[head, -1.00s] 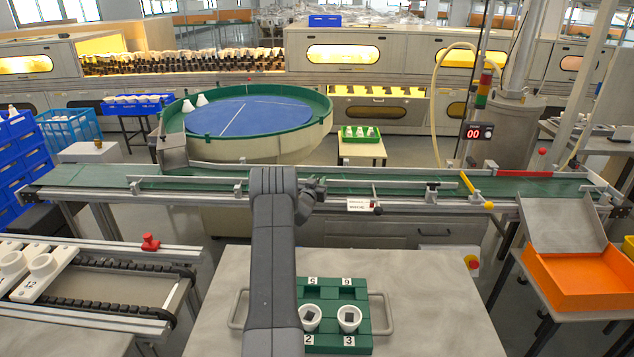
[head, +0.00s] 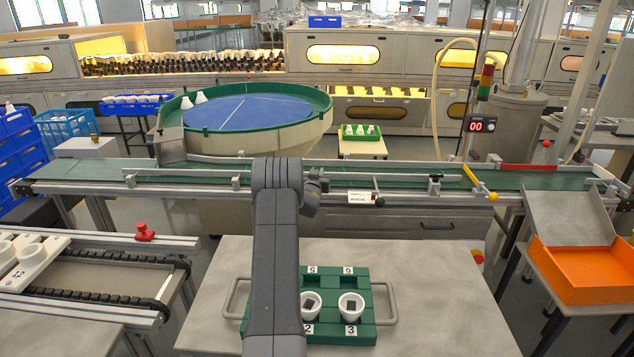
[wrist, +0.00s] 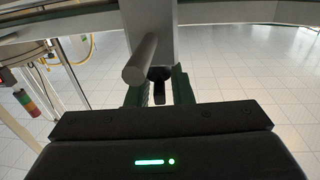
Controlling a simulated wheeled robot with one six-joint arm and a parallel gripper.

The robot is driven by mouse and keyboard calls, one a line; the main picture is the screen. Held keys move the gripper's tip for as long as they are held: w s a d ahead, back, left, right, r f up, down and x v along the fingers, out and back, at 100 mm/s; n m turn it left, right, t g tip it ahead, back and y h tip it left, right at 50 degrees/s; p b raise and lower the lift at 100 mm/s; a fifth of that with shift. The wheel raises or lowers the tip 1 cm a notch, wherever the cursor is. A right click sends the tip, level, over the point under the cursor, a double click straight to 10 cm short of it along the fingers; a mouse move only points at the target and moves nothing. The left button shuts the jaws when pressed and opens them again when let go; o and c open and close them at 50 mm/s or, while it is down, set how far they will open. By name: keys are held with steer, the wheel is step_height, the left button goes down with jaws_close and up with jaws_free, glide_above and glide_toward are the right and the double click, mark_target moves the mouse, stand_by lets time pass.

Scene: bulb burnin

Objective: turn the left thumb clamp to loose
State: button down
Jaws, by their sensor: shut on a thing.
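My gripper (head: 318,186) is at the near guide rail of the green conveyor, partly hidden behind my arm in the head view. In the wrist view my gripper (wrist: 158,92) has its fingers on either side of a small dark piece, the left thumb clamp's knob (wrist: 158,78), and is shut on it. A round grey rod (wrist: 139,62) juts toward the camera just above and left of the knob. A grey upright stands behind it. How far the clamp is turned cannot be told.
A small white sign (head: 360,197) hangs right of my gripper. A green tray (head: 366,320) with white cups stands on the table (head: 450,300) in front.

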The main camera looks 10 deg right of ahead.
steer(key=shift+f+n+t+y+b, duration=0.1)
steer(key=shift+n+t+y+b, duration=0.5)
steer(key=shift+b, duration=1.35)
steer(key=shift+r+y+b, duration=0.2)
steer(key=shift+y+b, duration=0.3)
steer(key=c, duration=1.5)
jaws_free()
steer(key=shift+v, duration=3.75)
steer(key=shift+r, duration=0.1)
